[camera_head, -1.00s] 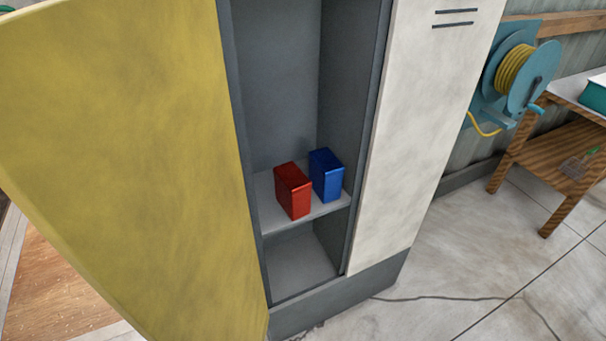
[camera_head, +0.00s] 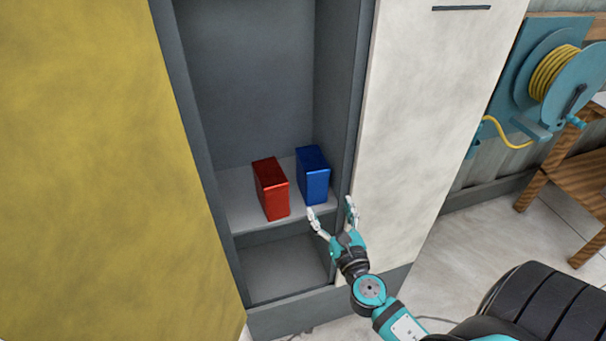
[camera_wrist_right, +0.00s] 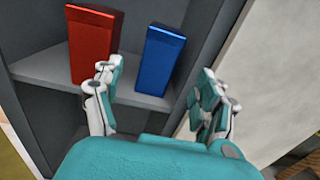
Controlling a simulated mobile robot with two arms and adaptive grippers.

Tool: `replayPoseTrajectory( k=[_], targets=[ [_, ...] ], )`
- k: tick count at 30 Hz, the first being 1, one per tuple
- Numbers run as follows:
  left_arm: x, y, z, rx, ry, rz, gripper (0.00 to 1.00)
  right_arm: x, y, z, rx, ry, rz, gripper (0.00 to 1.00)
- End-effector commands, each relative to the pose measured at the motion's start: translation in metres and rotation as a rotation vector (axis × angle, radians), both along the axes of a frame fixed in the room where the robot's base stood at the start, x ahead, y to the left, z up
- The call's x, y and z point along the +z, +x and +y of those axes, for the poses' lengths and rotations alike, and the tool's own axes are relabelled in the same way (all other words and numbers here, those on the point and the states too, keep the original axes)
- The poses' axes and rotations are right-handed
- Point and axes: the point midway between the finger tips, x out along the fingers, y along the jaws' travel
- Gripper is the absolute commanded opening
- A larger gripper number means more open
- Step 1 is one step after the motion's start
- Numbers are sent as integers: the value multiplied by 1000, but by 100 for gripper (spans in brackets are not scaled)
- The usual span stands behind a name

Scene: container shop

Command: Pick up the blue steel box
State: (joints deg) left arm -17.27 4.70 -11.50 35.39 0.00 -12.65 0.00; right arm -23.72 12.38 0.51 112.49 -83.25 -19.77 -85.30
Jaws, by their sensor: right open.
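The blue steel box (camera_head: 313,175) stands upright on the locker's shelf, at the right side near the inner wall. It also shows in the right wrist view (camera_wrist_right: 158,62), just ahead of and between the fingers. My right gripper (camera_head: 333,212) is open and empty in front of the shelf, below and slightly right of the blue box in the head view. Its spread fingers also show in the right wrist view (camera_wrist_right: 160,98). They do not visibly hold the box. My left gripper is not in view.
A red box (camera_head: 271,190) stands on the same shelf (camera_head: 239,215), close to the left of the blue one. The yellow door (camera_head: 85,170) is open at left. A white door panel (camera_head: 432,110) borders the opening at right. A hose reel (camera_head: 553,75) hangs farther right.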

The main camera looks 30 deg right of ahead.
Motion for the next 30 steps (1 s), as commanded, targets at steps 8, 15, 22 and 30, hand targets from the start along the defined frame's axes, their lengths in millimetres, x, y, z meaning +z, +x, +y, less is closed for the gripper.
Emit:
replayPoseTrajectory(
  k=[8, 15, 22, 30],
  targets=[
    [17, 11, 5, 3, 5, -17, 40, 3, 61, -17, -1, 4, -2, 74],
    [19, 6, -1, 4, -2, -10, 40, 1, 93, -26, 0, 5, 0, 74],
    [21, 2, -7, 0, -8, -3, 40, 3, 110, -33, -1, 5, -1, 74],
    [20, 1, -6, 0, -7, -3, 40, 2, 143, -43, -1, 5, 0, 74]
  ],
)
